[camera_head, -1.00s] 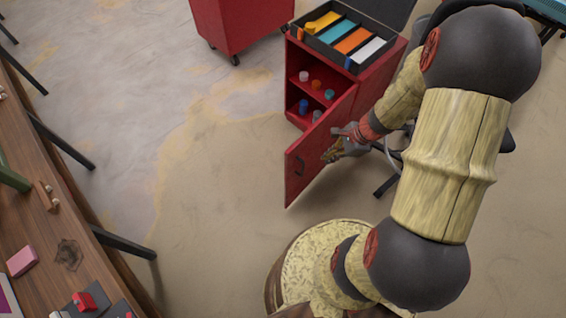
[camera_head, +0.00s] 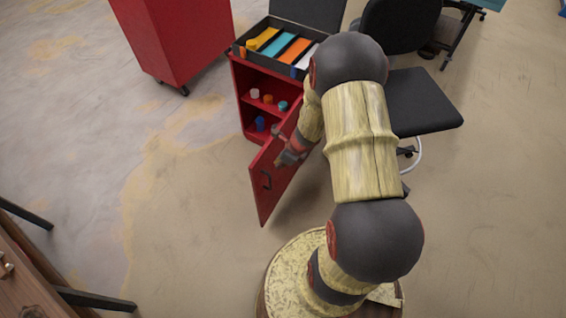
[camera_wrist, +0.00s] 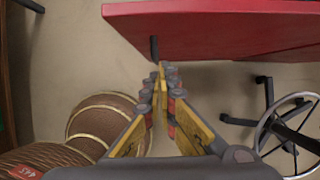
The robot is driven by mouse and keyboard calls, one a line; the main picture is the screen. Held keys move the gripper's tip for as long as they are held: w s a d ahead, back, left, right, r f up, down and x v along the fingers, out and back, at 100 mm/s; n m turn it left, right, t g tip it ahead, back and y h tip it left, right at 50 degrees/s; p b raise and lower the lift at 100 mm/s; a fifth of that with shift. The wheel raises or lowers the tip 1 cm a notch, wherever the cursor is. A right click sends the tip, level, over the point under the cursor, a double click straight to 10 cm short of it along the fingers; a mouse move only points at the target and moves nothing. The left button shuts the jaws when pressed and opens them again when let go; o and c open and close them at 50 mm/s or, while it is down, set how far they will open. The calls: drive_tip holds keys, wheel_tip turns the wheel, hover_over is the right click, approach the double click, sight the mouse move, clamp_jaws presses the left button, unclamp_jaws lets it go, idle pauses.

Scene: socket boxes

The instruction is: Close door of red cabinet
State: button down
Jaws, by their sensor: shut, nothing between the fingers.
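The red cabinet (camera_head: 244,88) stands at the upper middle of the head view, its shelves exposed. Its red door (camera_head: 265,200) hangs open toward the camera, with a dark handle (camera_head: 266,180) near the free edge. My gripper (camera_head: 281,161) is at the upper part of the door; its fingertips are hard to make out there. In the wrist view, my gripper (camera_wrist: 160,68) is shut and empty, with its fingertips close to the door (camera_wrist: 220,32) and its dark handle (camera_wrist: 154,47). I cannot tell whether they touch the door.
An open case of coloured compartments (camera_head: 248,53) sits on the cabinet. Small bottles and caps stand on its shelves. Another red cabinet (camera_head: 175,40) stands at the left. A black chair (camera_head: 425,100) is at the right. A wooden table (camera_head: 25,285) is at lower left. Floor left of the door is clear.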

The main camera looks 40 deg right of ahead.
drive_tip(key=shift+w+a+f+b, duration=0.15)
drive_tip(key=shift+w+a+f, duration=0.2)
drive_tip(key=shift+w, duration=0.4)
drive_tip(key=shift+w+a+f+b, duration=0.25)
drive_tip(key=shift+w+f, duration=0.25)
drive_tip(key=shift+w, duration=0.3)
drive_tip(key=shift+w+a+f+b, duration=0.1)
drive_tip(key=shift+w+a+f, duration=0.3)
drive_tip(key=shift+w, duration=0.35)
